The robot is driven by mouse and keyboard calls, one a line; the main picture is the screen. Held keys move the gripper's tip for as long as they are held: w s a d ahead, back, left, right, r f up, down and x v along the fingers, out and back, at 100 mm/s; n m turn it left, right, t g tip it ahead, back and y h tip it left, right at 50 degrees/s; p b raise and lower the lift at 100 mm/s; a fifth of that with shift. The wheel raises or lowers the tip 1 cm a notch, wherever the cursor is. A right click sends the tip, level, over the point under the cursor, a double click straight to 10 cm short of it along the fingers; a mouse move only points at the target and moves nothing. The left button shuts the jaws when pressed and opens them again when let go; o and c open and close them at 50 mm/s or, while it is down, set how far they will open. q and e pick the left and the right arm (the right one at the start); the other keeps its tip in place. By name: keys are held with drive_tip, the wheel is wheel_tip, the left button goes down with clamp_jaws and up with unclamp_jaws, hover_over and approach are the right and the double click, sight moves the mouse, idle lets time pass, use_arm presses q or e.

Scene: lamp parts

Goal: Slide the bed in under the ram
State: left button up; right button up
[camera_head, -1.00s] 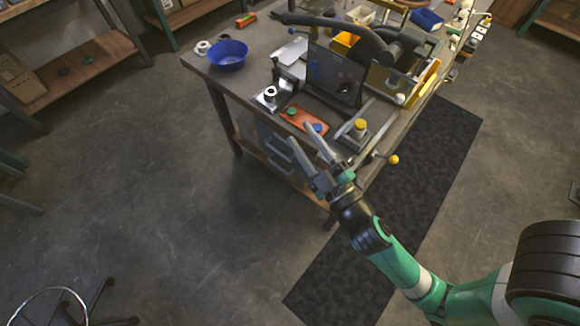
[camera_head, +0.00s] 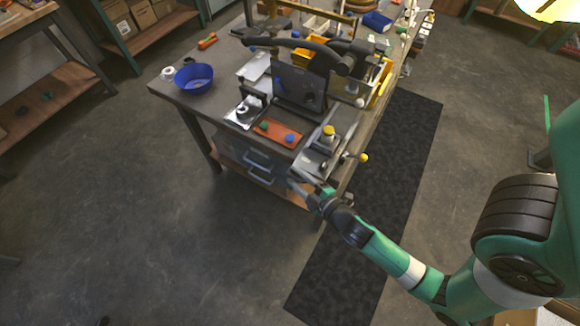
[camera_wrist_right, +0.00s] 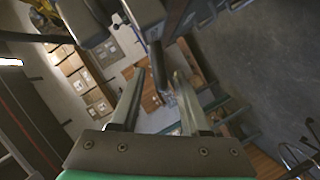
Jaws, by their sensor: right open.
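The press (camera_head: 300,85) stands on the workbench, with a dark upright panel. A grey metal plate (camera_head: 313,162) carrying a yellow-topped block (camera_head: 328,134) lies at the bench's near right corner, in front of the panel; it looks like the bed, but I cannot be sure. The ram is not clearly distinguishable. My right gripper (camera_head: 302,184) is open just off the bench's near edge, close to that plate. In the right wrist view its two fingers (camera_wrist_right: 160,95) stand apart, with nothing clearly held and a dark rod beyond them. My left gripper is out of view.
An orange tray (camera_head: 278,134) with blue and green pieces and a silver plate (camera_head: 232,117) lie left of the grey plate. A yellow ball knob (camera_head: 363,157) sticks out past the bench's right edge. A blue bowl (camera_head: 194,80) stands at the left corner. The floor in front is clear.

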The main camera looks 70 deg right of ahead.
sight(291, 171)
drive_tip(key=x, duration=0.3)
drive_tip(key=shift+w+d, duration=0.1)
drive_tip(key=c, duration=0.7)
drive_tip(key=shift+f, duration=0.1)
clamp_jaws()
drive_tip(key=shift+f, duration=0.2)
idle(0.4)
